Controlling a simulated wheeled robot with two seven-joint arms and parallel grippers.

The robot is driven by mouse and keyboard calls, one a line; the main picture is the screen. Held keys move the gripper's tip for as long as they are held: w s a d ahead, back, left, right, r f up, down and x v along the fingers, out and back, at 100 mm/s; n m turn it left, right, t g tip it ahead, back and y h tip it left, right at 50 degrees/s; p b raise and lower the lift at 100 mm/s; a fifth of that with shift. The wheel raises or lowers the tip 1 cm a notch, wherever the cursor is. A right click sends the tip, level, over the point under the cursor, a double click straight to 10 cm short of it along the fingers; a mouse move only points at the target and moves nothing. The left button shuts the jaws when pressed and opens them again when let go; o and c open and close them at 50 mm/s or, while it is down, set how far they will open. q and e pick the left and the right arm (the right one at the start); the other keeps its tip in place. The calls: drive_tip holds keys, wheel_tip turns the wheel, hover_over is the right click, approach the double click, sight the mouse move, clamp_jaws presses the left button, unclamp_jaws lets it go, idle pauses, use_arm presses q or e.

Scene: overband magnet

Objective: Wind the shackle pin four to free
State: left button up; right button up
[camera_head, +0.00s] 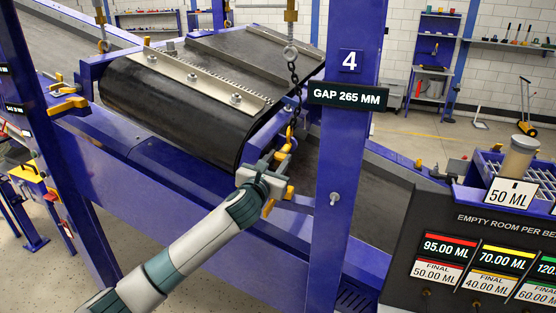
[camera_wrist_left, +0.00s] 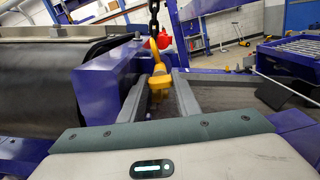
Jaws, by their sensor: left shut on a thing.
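The post marked 4 (camera_head: 350,62) stands at the right of the magnet's near corner. A dark chain (camera_head: 292,72) hangs beside it down to a yellow shackle (camera_head: 290,138). My left gripper (camera_head: 278,160) reaches up to the shackle from below. In the left wrist view the gripper's two grey fingers (camera_wrist_left: 158,84) are on either side of a yellow piece (camera_wrist_left: 160,80) below the chain (camera_wrist_left: 154,20), and are shut on it. This looks like the shackle pin; its thread is hidden. A red part (camera_wrist_left: 163,40) shows just above. My right gripper is in neither view.
The black belt magnet (camera_head: 175,105) hangs close at the left. A blue beam (camera_head: 150,165) runs below it. A sign reading GAP 265 MM (camera_head: 348,96) is on the post. A dark panel with coloured volume labels (camera_head: 480,245) fills the lower right.

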use_arm(q)
drive_tip(key=shift+n, duration=0.3)
drive_tip(key=o, duration=0.8)
drive_tip(key=shift+s, duration=0.1)
drive_tip(key=shift+s, duration=0.1)
drive_tip(key=b+v, duration=0.6)
drive_tip(key=v, duration=1.1)
